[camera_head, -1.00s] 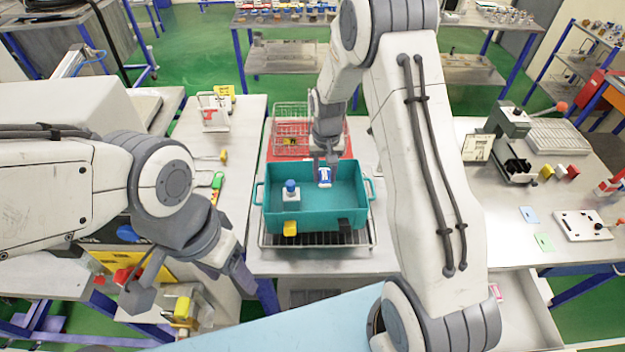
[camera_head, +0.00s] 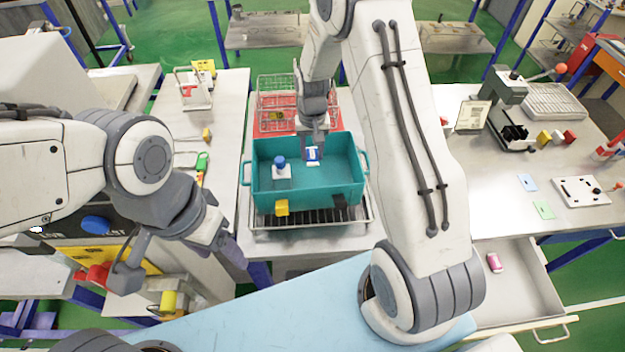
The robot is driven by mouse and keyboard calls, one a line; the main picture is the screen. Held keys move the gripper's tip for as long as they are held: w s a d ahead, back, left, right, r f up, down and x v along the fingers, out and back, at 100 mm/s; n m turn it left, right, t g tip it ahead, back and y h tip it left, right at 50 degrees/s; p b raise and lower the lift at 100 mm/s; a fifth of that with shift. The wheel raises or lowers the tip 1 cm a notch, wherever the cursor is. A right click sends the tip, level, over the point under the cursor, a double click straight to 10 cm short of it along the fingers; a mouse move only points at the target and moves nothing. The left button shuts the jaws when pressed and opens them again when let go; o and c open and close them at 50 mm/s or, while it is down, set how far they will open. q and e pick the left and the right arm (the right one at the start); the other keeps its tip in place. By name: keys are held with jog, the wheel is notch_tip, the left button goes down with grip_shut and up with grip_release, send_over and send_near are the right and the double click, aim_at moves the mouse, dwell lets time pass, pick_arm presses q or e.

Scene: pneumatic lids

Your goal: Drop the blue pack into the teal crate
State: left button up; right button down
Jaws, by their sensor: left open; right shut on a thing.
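The teal crate (camera_head: 315,199) stands on the table in the middle of the head view, open side up. My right gripper (camera_head: 313,145) reaches down over its back wall and is shut on the blue pack (camera_head: 312,156), which has a white part. The pack is inside the crate's outline in the picture; I cannot tell whether it touches the floor. My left gripper (camera_head: 234,252) is open and empty, left of and nearer than the crate. Its fingertips are hard to make out.
A white block with a blue knob (camera_head: 281,170) sits in the crate. A wire rack (camera_head: 262,219) lies under it, and a red tray with a wire basket (camera_head: 284,100) is behind. An open drawer (camera_head: 520,285) holding a pink item (camera_head: 494,262) is at lower right.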

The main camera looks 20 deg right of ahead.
jog(key=shift+c, duration=1.9)
grip_release()
jog(key=shift+r, duration=0.1)
jog(key=shift+r+b, duration=0.3)
jog(key=shift+r, duration=0.1)
notch_tip(320, 180, up, 10)
jog(key=b, duration=0.3)
jog(key=shift+f, duration=0.25)
jog(key=shift+s+a, duration=0.1)
